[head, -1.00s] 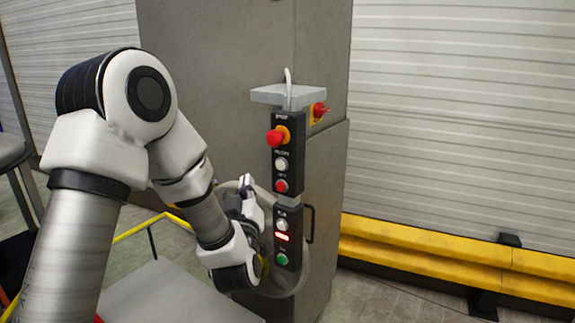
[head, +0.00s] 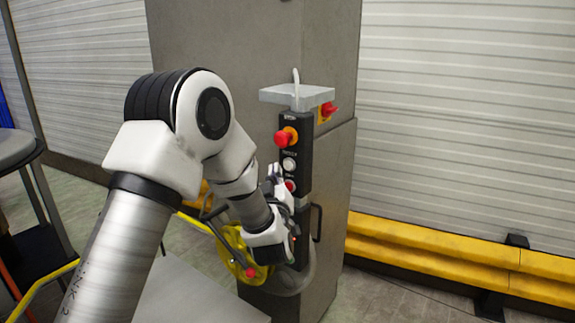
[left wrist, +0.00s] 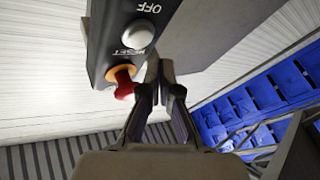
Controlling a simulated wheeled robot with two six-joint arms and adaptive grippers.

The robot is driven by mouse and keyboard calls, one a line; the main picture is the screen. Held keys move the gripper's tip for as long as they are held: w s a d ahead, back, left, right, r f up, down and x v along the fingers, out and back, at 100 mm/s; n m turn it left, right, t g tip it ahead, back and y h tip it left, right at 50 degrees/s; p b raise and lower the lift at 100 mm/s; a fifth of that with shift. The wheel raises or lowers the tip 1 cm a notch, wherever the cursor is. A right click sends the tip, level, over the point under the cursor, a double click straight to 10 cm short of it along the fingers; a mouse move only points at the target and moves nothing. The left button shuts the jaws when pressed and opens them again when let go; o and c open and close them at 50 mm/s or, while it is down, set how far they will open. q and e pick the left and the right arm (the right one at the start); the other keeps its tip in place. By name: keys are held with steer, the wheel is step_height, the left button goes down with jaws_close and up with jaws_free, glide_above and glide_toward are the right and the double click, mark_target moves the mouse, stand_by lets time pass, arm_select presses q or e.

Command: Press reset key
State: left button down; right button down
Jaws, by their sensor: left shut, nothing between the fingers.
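The reset key is a round white button (head: 289,164) on the upper part of the dark control panel (head: 293,125). The left wrist view shows the white button (left wrist: 138,35) between the labels RESET and OFF. A red emergency stop (head: 285,137) sits above it, and a red button (head: 290,186) below it. My left gripper (head: 275,172) is shut and empty, its tips just left of the white button. In the left wrist view the fingertips (left wrist: 165,68) lie to the right of the button, apart in the picture; the gap in depth is unclear. My right gripper is not in view.
The panel hangs on a grey cabinet (head: 235,70) under a small grey shelf (head: 297,94). A red and yellow switch (head: 327,111) is on the cabinet's side. The lower panel is partly hidden by my left arm. A yellow barrier (head: 450,265) runs at right.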

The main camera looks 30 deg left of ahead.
arm_select(q)
steer(key=shift+w, duration=0.6)
stand_by(1.0)
steer(key=shift+w, duration=0.4)
steer(key=shift+w+d+b, duration=0.1)
steer(key=shift+w+b, duration=0.3)
stand_by(0.4)
steer(key=shift+s, duration=0.1)
steer(key=shift+s+b, duration=0.3)
steer(key=shift+s, duration=0.45)
